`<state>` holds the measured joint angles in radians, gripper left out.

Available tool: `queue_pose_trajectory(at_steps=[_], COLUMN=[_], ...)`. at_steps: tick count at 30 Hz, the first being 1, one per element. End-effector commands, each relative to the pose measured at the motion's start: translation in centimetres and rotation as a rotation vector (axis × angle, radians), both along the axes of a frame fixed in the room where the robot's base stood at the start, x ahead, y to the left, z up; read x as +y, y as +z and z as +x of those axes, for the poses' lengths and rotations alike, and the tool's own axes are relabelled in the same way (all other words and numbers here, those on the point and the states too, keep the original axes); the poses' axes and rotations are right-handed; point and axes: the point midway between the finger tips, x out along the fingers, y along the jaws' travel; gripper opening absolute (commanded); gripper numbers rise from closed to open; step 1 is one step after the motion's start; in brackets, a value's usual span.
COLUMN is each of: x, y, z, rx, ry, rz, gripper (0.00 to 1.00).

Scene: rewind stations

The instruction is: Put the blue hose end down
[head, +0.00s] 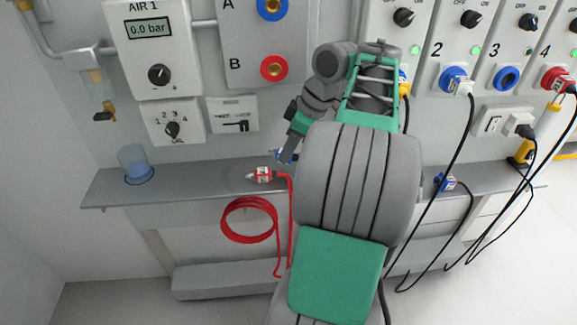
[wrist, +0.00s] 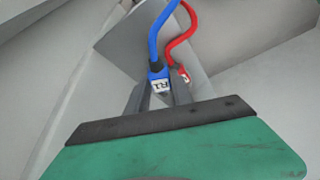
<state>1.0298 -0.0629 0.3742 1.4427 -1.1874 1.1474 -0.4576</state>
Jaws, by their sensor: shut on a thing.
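My gripper (head: 284,157) is shut on the blue hose end (wrist: 158,82), which carries a white label. In the head view only a little blue shows at the fingertips, just above the shelf (head: 205,187). In the wrist view the blue hose (wrist: 156,40) runs up and away from between the fingers. Most of that hose is hidden in the head view. Whether the held end touches the shelf I cannot tell.
A red hose end (head: 262,175) lies on the shelf close to my gripper, its red hose (head: 250,220) coiled below. A clear blue cup (head: 137,165) stands at the shelf's left, with bare shelf between. Sockets A (head: 271,6) and B (head: 273,68) are empty above.

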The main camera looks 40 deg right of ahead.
Motion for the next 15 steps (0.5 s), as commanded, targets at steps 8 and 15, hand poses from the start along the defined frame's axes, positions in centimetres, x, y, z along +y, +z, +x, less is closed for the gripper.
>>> queue_pose_trajectory(at_steps=[8, 15], x=[-0.8, -0.8], y=[-4.3, -4.1], z=[0.6, 0.6], rx=[-0.001, -0.001], ry=[0.0, -0.001], rz=[0.0, -0.002], gripper=[0.0, 0.0])
